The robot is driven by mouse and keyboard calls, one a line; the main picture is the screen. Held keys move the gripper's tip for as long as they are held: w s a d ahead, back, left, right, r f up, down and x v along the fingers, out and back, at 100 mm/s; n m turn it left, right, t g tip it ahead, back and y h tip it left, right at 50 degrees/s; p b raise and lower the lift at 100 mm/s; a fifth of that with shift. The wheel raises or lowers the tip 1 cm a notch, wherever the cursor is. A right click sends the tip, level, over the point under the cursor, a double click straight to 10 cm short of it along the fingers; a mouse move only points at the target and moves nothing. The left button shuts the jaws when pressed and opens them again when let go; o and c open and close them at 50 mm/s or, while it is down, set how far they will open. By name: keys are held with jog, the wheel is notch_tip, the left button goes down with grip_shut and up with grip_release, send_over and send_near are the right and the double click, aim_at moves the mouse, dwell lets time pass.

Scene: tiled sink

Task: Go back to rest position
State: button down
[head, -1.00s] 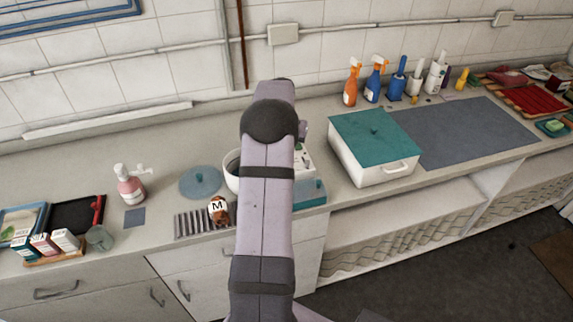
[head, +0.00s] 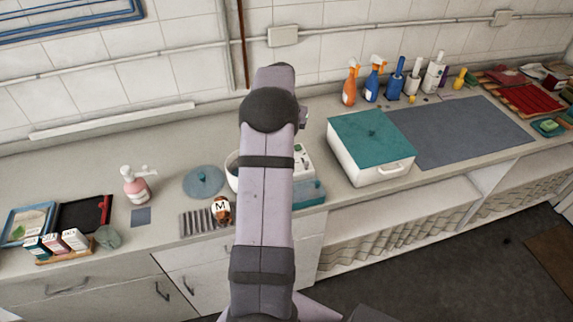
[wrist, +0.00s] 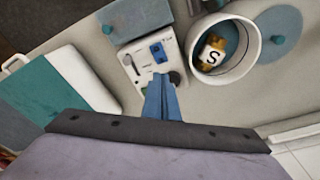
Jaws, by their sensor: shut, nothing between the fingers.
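My gripper (wrist: 161,84) shows in the wrist view as two blue fingers pressed together, shut and empty. Its tips appear over or in front of a white device (wrist: 148,58) with a blue part; I cannot tell the height between them. In the head view my raised arm stands in the middle and the fingers are hidden. A white pot (wrist: 194,66) is right of the fingers in the wrist view, with a jar marked S (wrist: 213,55) inside. The pot is mostly hidden behind my arm in the head view.
A white box with a teal lid (head: 362,135) stands right of my arm. A round blue lid (head: 203,181), a jar marked M (head: 221,208) on a ribbed rack (head: 196,222), and a pink pump bottle (head: 134,186) are left. Spray bottles (head: 349,88) stand at the back wall.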

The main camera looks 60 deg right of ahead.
dwell(0.4)
jog(key=shift+a+f+n, duration=0.25)
jog(key=shift+f+n, duration=0.35)
jog(key=shift+f, duration=0.35)
jog(key=shift+n+y, duration=0.3)
jog(key=shift+y, duration=0.4)
jog(key=s+a+f, duration=0.1)
jog(key=a+f, duration=0.2)
jog(key=s+a+f, duration=0.1)
jog(key=a+f, duration=0.1)
jog(key=shift+s+a+f, duration=0.1)
jog(key=shift+s+a, duration=0.15)
jog(key=shift+s, duration=0.05)
jog(key=s+a+n+g+y+b, duration=0.15)
jog(key=a+n, duration=0.25)
jog(key=a, duration=1.4)
jog(key=s+a+n+g+b, duration=0.1)
jog(key=s+a+n, duration=0.25)
jog(key=a, duration=1.45)
jog(key=w+a+r+n+t+h+b, duration=0.1)
jog(key=w+a+r+n, duration=0.1)
jog(key=w+a+n, duration=0.15)
jog(key=w+a+r+n+t+b, duration=0.1)
jog(key=w+a+r+n, duration=0.1)
jog(key=a, duration=0.3)
notch_tip(320, 180, down, 15)
jog(key=b, duration=1.4)
jog(key=shift+f+b, duration=0.15)
jog(key=shift+b, duration=0.15)
